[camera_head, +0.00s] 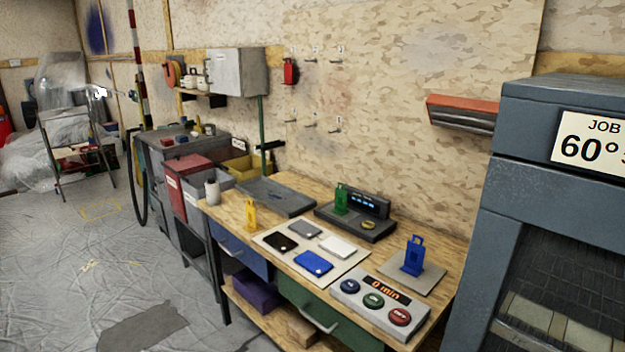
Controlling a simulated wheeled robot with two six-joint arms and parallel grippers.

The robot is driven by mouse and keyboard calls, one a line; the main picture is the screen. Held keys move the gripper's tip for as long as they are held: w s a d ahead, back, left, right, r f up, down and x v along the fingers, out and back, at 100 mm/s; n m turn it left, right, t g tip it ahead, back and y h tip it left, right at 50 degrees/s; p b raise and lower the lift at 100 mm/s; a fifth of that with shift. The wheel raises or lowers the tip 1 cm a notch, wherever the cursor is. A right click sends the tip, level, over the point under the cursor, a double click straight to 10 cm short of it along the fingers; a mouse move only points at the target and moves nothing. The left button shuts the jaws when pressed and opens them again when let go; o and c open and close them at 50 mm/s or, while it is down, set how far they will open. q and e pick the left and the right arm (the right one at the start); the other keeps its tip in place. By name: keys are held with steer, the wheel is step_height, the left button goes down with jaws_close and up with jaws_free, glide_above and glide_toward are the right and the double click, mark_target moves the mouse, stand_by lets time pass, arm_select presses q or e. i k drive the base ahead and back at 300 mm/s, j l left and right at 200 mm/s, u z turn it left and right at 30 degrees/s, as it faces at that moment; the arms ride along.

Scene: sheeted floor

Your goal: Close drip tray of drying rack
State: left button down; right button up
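A tall blue-grey cabinet (487,200) stands at the right edge, cut off by the frame. It carries a white sign (592,146) reading "JOB 60°". Its dark front shows a mesh-like panel, with pale slats (530,312) low down. I cannot tell whether this cabinet is the drying rack. No drip tray can be made out for certain, and the cabinet's lower part is outside the frame. Neither of my grippers is in view.
A wooden workbench (225,212) runs along the wall, with a green drawer (345,335) and a blue drawer (245,255) beneath. On it is a button panel (350,300). A grey cabinet (160,155) stands farther left. The sheeted floor (60,270) at left is mostly clear.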

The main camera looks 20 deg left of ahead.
mark_target(289, 202)
steer(key=i+j+z, duration=0.15)
steer(key=j, duration=0.2)
steer(key=i+j+z, duration=0.1)
steer(key=j, duration=0.3)
steer(key=i+j+z, duration=0.15)
steer(key=j, duration=0.3)
steer(key=i+j+z, duration=0.1)
steer(key=i+j, duration=0.15)
steer(key=j, duration=0.15)
steer(key=i+j+z, duration=0.15)
steer(key=j, duration=0.3)
steer(key=k+l, duration=0.05)
